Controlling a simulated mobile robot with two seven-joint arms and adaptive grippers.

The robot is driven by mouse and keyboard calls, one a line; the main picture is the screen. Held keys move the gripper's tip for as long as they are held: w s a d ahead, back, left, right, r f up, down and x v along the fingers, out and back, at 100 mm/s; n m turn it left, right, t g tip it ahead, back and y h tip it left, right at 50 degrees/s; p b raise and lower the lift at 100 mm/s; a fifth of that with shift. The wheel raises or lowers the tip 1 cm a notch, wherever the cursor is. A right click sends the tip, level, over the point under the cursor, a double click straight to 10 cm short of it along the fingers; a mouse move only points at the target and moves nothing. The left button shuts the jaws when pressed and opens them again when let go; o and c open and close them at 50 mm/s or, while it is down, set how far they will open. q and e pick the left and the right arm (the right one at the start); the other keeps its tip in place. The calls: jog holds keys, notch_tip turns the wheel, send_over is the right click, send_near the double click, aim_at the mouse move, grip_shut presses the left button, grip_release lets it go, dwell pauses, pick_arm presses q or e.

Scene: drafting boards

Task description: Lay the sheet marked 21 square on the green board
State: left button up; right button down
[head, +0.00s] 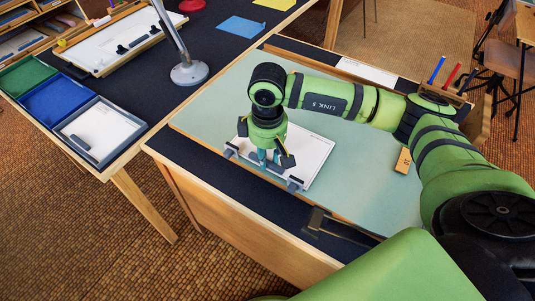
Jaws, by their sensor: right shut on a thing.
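A white sheet (314,157) lies on or just above the pale green board (215,100), near its front edge. I cannot read a 21 on it. It looks slightly turned to the board. Two small grey blocks (295,184) show at its front edge. My right gripper (268,158) points down over the front left part of the sheet, its fingertips shut on the sheet's near edge. The gripper hides that part of the sheet. My left gripper is not in view.
A tan block (403,160) lies on the board at right, near my right arm. Pens (437,70) stand at the back right. On the dark left table are a lamp base (189,72), a blue sheet (242,27) and trays, one grey (72,155) holding white paper.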

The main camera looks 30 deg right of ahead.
jog(key=shift+f, duration=0.15)
jog(key=c, duration=1)
grip_release()
jog(key=shift+o, duration=0.2)
notch_tip(320, 180, up, 12)
